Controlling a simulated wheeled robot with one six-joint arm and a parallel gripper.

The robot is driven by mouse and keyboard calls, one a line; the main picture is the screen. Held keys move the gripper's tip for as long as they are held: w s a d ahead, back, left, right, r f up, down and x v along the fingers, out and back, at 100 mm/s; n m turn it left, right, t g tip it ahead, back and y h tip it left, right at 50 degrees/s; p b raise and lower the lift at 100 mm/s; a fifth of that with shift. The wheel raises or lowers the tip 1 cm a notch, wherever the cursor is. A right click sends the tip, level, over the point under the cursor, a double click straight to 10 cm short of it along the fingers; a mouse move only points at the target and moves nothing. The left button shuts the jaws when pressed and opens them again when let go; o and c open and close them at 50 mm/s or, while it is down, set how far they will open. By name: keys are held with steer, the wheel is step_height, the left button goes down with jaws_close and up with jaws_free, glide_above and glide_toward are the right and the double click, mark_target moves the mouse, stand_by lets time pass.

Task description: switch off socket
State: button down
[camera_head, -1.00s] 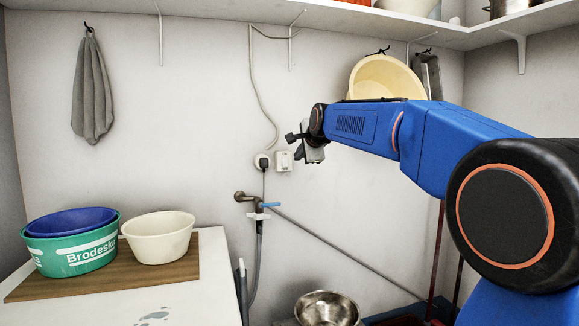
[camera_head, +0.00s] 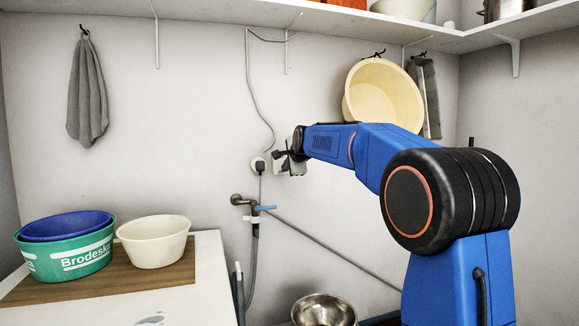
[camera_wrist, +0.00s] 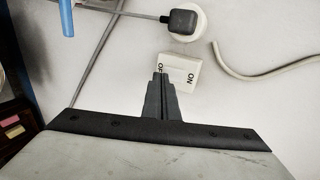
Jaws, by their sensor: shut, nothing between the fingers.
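The socket switch is a white square rocker plate on the wall (camera_wrist: 182,74), marked ON and OFF in the wrist view. My gripper (camera_wrist: 160,76) is shut and empty, its fingertips over the edge of the plate by the OFF mark. I cannot tell whether the tips touch it. In the head view my gripper (camera_head: 282,156) covers much of the switch plate (camera_head: 297,168). The round white socket (camera_wrist: 187,22) with a black plug (camera_wrist: 181,21) in it is beside the switch; the plug also shows in the head view (camera_head: 260,167).
A tap (camera_head: 240,200) with a blue handle sits below the socket. A grey cable (camera_head: 257,100) runs up the wall. A yellow basin (camera_head: 383,95) hangs to the right. Bowls (camera_head: 154,240) stand on the left counter. The wall around the switch is mostly clear.

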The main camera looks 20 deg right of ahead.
steer(key=shift+w+f, duration=0.2)
steer(key=shift+w, duration=1)
steer(key=shift+w+f, duration=0.1)
steer(key=shift+w, duration=0.05)
